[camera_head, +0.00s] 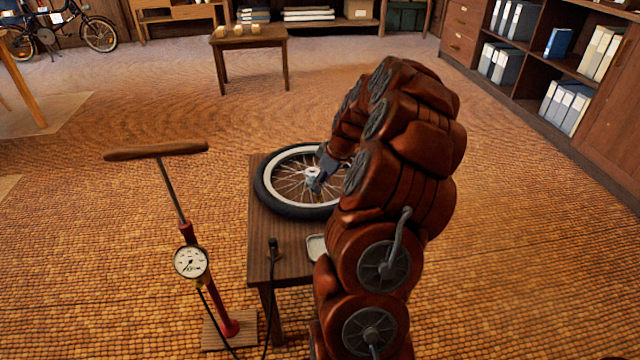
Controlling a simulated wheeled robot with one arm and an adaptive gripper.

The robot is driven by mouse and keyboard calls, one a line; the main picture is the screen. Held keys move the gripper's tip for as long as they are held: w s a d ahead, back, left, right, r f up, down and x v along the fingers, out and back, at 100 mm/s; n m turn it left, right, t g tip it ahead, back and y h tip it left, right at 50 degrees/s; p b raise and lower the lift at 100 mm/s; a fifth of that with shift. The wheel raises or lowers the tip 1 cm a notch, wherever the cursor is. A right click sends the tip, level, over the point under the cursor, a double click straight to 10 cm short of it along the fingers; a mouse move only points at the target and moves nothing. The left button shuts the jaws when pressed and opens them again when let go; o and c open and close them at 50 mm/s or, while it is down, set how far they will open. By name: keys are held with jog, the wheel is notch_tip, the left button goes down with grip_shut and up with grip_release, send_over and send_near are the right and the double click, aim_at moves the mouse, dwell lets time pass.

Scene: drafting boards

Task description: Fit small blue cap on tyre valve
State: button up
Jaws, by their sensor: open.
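A wheel with a black tyre (264,196), a white rim and thin spokes lies flat on a small wooden table (262,226). My gripper (317,186) is over the wheel, close to its hub, pointing down and open. I cannot tell how far it is above the spokes. A small bluish spot shows at the fingertips, too small to identify. I cannot make out the small blue cap or the tyre valve. My arm hides the right part of the wheel and table.
A floor pump (186,230) with a gauge stands left of the table. Its hose runs to a black pump head (273,244) at the table's front left. A small pale tray (316,246) is partly hidden by my arm.

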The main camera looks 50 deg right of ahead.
jog(key=a+v, duration=0.1)
jog(key=v, duration=0.9)
jog(key=shift+d, duration=0.45)
jog(key=shift+s+r, duration=0.1)
jog(key=s+a+r+g+y+p, duration=0.1)
jog(key=a+r+p, duration=0.75)
jog(key=a, duration=0.45)
jog(key=s+a+r+g+p, duration=0.2)
jog(key=a+r+p, duration=0.5)
jog(key=a+r, duration=0.45)
jog(key=s+a+r+m+g+p, duration=0.1)
jog(key=s+a+r+p, duration=0.3)
jog(key=s+p, duration=0.2)
jog(key=s+a+r+m+g+h+p, duration=0.1)
jog(key=s+a+r+p, duration=0.4)
jog(key=s, duration=0.3)
jog(key=s+a+r+m+g+h+p, duration=0.1)
jog(key=s+a+r+p, duration=0.3)
jog(key=s, duration=0.4)
jog(key=a+p, duration=0.1)
jog(key=p, duration=0.1)
jog(key=shift+r+p, duration=0.25)
jog(key=shift+p, duration=0.05)
